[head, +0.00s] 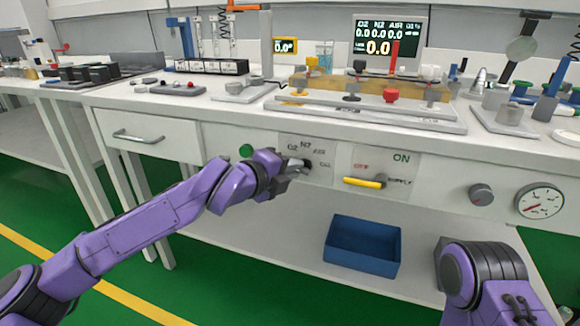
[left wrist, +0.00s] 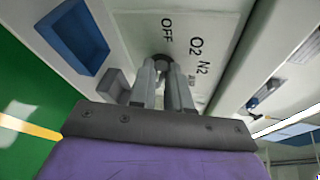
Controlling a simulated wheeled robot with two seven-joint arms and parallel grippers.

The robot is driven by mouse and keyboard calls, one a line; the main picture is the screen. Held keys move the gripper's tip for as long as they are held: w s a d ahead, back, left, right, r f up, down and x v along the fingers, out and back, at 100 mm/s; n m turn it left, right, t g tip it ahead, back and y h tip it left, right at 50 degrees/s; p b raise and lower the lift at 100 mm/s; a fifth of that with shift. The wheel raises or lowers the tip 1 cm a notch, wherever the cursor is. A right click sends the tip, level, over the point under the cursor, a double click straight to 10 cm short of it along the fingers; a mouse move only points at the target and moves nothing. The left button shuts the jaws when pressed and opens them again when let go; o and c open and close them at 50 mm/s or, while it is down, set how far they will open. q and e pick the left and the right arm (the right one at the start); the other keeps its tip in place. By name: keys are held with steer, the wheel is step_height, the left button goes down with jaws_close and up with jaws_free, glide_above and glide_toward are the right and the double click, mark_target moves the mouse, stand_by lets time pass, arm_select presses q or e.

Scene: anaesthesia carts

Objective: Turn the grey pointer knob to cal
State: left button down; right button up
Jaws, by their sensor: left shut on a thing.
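The grey pointer knob (head: 307,165) is on a white label plate (head: 325,151) on the front of the cart. The plate reads O2, N2, AIR and what looks like CAL in the head view. My left gripper (head: 299,165) is shut on the knob. In the left wrist view, the two fingers (left wrist: 165,85) straddle the dark round knob (left wrist: 162,62), with OFF, O2, N2 and AIR printed around it. The fingers cover much of the knob, so I cannot tell where its pointer aims. My right arm is at the lower right of the head view; its fingers are not visible.
Right of the knob are a yellow supply lever (head: 366,182), a round grey knob (head: 481,195) and a gauge (head: 540,201). A green button (head: 246,150) is close to my left wrist. A blue bin (head: 362,246) stands on the lower shelf. A drawer handle (head: 135,135) sticks out left.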

mark_target(307, 173)
arm_select(q)
steer(key=d+m+t+y+p, duration=0.1)
steer(key=m+y+p, duration=0.2)
steer(key=m, duration=0.1)
steer(key=d+m+t+y+p, duration=0.1)
steer(key=m+y+p, duration=0.2)
steer(key=m, duration=0.1)
steer(key=s+d+m+y+p, duration=0.1)
steer(key=m+y+p, duration=0.2)
steer(key=m, duration=0.1)
steer(key=shift+r+m+t, duration=0.3)
steer(key=shift+r+t, duration=0.05)
steer(key=shift+t, duration=0.05)
steer(key=m, duration=0.1)
steer(key=t+y, duration=0.1)
steer(key=m, duration=0.1)
steer(key=shift+s+d+f+m, duration=0.15)
steer(key=shift+d+f+m, duration=0.1)
steer(key=shift+m, duration=0.05)
steer(key=m+t, duration=0.1)
steer(key=f+m+t+y, duration=0.1)
steer(key=m, duration=0.1)
steer(key=shift+d+m, duration=0.2)
steer(key=shift+m, duration=0.1)
steer(key=shift+f+m+t+b, duration=0.25)
steer(key=shift+m+t+b, duration=0.35)
steer(key=shift+m, duration=1)
